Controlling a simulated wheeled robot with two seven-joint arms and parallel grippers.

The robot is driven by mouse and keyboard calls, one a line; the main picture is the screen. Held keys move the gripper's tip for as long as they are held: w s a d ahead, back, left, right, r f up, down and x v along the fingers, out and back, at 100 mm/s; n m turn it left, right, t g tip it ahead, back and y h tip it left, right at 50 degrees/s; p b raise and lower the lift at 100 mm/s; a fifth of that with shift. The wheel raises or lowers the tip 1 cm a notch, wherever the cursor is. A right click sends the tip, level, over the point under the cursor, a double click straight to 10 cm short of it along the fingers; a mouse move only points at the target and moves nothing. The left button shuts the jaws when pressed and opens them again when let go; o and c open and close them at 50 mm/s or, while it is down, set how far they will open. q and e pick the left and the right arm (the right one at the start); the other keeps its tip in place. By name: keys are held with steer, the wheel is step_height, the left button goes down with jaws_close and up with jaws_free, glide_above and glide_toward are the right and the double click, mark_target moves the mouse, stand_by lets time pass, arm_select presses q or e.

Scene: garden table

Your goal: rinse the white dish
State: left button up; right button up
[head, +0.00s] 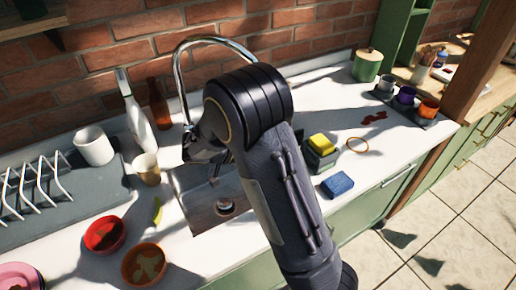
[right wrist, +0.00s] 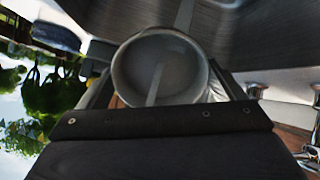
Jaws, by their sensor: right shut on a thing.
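My right arm reaches over the sink (head: 225,200) in the head view and hides most of its own gripper and what it holds. In the right wrist view my right gripper (right wrist: 163,88) is shut on a round, pale grey-white dish (right wrist: 135,70), with a jaw on each side of it. I look into its open round mouth. A thin pale streak crosses the dish and the metal behind it; I cannot tell whether it is water or a reflection. The chrome tap (head: 178,75) arches behind my arm. My left gripper is not in view.
Left of the sink are a white mug (head: 94,146), a beige cup (head: 147,169), a red bowl (head: 92,230), an orange bowl (head: 130,270) and a white rack (head: 40,185). Bottles (head: 158,103) stand behind. A yellow sponge (head: 321,143) and a blue sponge (head: 338,184) lie to the right.

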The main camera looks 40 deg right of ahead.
steer(key=shift+s+r+h+p, duration=0.1)
steer(key=shift+h+p, duration=0.2)
steer(key=h, duration=0.3)
steer(key=shift+d+r+h, duration=0.15)
steer(key=shift+r+h, duration=0.15)
steer(key=shift+d+g+h+b, duration=0.2)
steer(key=shift+g+h+b, duration=0.1)
steer(key=shift+h+b, duration=0.5)
steer(key=h+b, duration=0.2)
steer(key=b, duration=0.1)
steer(key=shift+d+r, duration=0.25)
steer(key=shift+d+r+h+b, duration=0.15)
steer(key=shift+r+h+b, duration=0.05)
steer(key=shift+h+b, duration=0.4)
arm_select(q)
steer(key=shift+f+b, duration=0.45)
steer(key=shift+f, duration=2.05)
arm_select(e)
steer(key=shift+d+r+h, duration=0.1)
steer(key=shift+r+h, duration=0.25)
steer(key=shift+h, duration=0.05)
steer(key=shift+s, duration=0.1)
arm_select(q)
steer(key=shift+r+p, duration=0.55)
arm_select(e)
steer(key=s+d+r, duration=0.3)
steer(key=d+r, duration=0.1)
steer(key=d, duration=0.3)
steer(key=shift+s, duration=0.4)
